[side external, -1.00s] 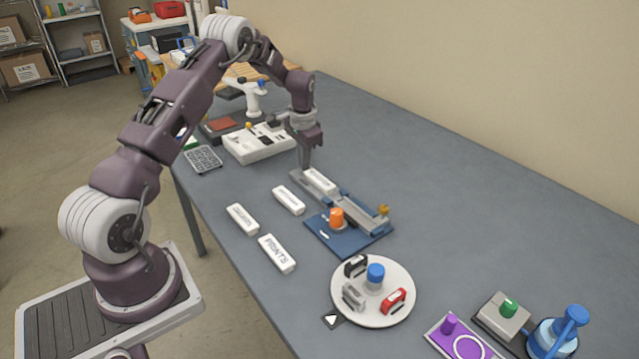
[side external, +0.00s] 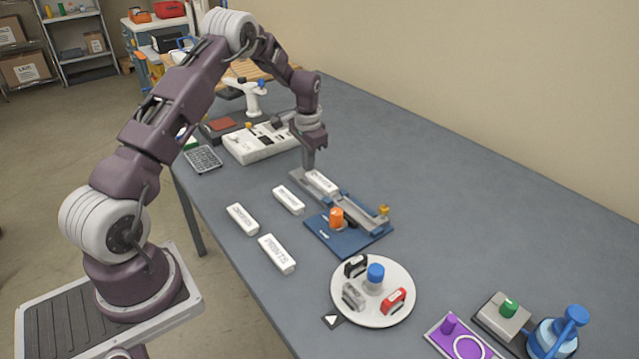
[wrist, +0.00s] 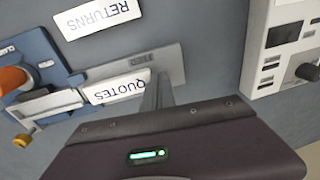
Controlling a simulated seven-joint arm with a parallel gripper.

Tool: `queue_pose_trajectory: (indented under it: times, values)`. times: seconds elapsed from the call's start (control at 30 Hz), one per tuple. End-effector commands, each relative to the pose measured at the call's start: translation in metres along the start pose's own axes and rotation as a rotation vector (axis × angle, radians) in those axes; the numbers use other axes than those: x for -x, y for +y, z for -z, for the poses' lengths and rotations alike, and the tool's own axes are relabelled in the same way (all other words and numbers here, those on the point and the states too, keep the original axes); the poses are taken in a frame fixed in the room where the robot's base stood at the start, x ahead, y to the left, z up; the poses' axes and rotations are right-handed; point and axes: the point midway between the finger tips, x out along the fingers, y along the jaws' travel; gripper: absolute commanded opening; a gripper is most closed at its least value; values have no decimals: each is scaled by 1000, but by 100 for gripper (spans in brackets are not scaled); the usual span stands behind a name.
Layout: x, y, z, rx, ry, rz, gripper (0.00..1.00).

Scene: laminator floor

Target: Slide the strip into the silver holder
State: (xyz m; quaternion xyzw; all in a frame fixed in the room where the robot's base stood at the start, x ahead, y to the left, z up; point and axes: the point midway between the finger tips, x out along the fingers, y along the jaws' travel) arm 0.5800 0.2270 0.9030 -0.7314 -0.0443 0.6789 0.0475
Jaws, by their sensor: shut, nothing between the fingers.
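A white strip marked QUOTES (wrist: 117,88) lies in the grey rail (wrist: 168,62) of the blue-based fixture; it also shows in the side view (side external: 322,181). My gripper (side external: 308,168) is shut and empty, low over the rail at the strip's far end. In the wrist view its fingers (wrist: 158,92) stand right by that end; I cannot tell whether they touch it. A small silver holder (side external: 354,296) sits on the round white plate (side external: 400,316), between a black holder (side external: 356,266) and a red one (side external: 395,300). The blue base (side external: 345,249) carries an orange knob (side external: 336,217).
Three other white strips, including RETURNS (wrist: 98,18) and PRINTS (side external: 277,253), lie left of the fixture. A white machine (side external: 258,144) stands behind. A purple plate (side external: 466,340) and a green-knobbed box (side external: 502,315) are at front right. The table's right side is clear.

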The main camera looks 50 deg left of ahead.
Motion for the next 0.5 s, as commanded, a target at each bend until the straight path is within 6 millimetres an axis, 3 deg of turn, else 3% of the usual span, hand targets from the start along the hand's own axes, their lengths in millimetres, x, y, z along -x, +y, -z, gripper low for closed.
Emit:
queue_pose_trajectory:
  times: [0.5]
  values:
    - [1, 7, 0, -1, 1, 0, 0]
